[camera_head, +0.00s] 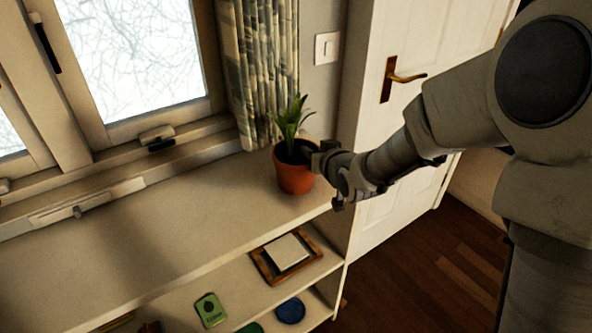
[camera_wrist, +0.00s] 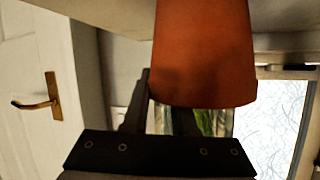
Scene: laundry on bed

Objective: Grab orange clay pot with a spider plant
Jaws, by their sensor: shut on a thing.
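The orange clay pot (camera_head: 293,176) stands upright at the right end of the white shelf top (camera_head: 190,215), near its front corner. A green spider plant (camera_head: 290,118) grows from it. My gripper (camera_head: 311,152) reaches in from the right and is shut on the pot at its upper right side by the rim. I cannot tell whether the pot's base touches the shelf top. In the wrist view the scene is upside down; the pot (camera_wrist: 203,55) fills the upper middle, with the dark gripper body (camera_wrist: 160,155) below it. The fingertips are mostly hidden.
A window and a patterned curtain (camera_head: 262,60) are behind the pot. A white door (camera_head: 425,45) with a brass handle (camera_head: 408,77) is at the right, behind my arm. Lower shelves hold a wooden frame (camera_head: 262,262), a green item (camera_head: 210,310) and a blue round thing (camera_head: 290,311).

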